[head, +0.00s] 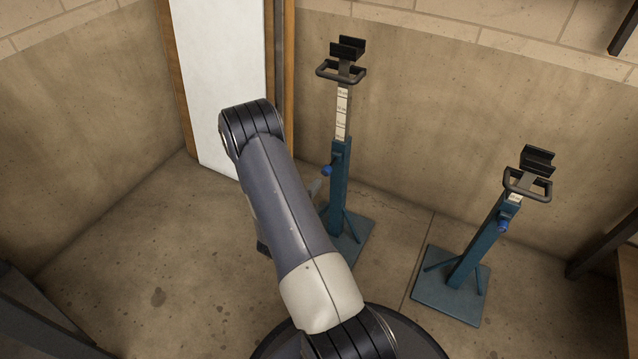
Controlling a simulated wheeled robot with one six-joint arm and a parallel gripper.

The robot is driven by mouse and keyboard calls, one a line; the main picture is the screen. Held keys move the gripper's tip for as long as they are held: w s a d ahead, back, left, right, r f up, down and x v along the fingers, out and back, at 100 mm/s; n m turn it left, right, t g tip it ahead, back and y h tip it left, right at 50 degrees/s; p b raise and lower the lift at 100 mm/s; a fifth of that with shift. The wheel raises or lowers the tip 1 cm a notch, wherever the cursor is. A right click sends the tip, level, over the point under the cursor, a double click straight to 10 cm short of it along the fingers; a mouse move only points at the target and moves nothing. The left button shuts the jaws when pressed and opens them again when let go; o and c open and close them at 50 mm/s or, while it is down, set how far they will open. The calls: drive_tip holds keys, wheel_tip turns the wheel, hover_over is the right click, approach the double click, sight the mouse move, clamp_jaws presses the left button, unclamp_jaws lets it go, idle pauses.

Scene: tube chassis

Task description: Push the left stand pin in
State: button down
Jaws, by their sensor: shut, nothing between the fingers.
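The left stand (340,160) is a blue post on a square blue base, with a raised inner post carrying a pale scale, a dark handle and a black cradle. Its pin shows as a blue knob (327,170) on the post's left side. My gripper (316,187) is mostly hidden behind my arm. Only a small grey tip shows, just below and left of the knob, and it looks shut and empty. I cannot tell whether it touches the knob. How far the pin sits in the post is too small to see.
A similar right stand (476,250) is set lower, with its own blue knob (503,223). A white panel (217,70) in a wooden frame stands against the back wall. Dark frames edge the lower left and right. Open concrete floor (140,250) lies to the left.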

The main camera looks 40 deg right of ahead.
sight(324, 173)
drive_tip(key=shift+b+x, duration=0.3)
drive_tip(key=shift+x, duration=1.2)
drive_tip(key=x, duration=0.4)
drive_tip(key=shift+d, duration=0.1)
drive_tip(key=shift+w+r, duration=0.1)
drive_tip(key=shift+a, duration=0.35)
drive_tip(key=p+v, duration=0.2)
drive_tip(key=v, duration=1.1)
drive_tip(key=shift+s+a+p, duration=0.2)
drive_tip(key=shift+s+p, duration=0.1)
drive_tip(key=shift+p, duration=0.05)
drive_tip(key=shift+d, duration=0.1)
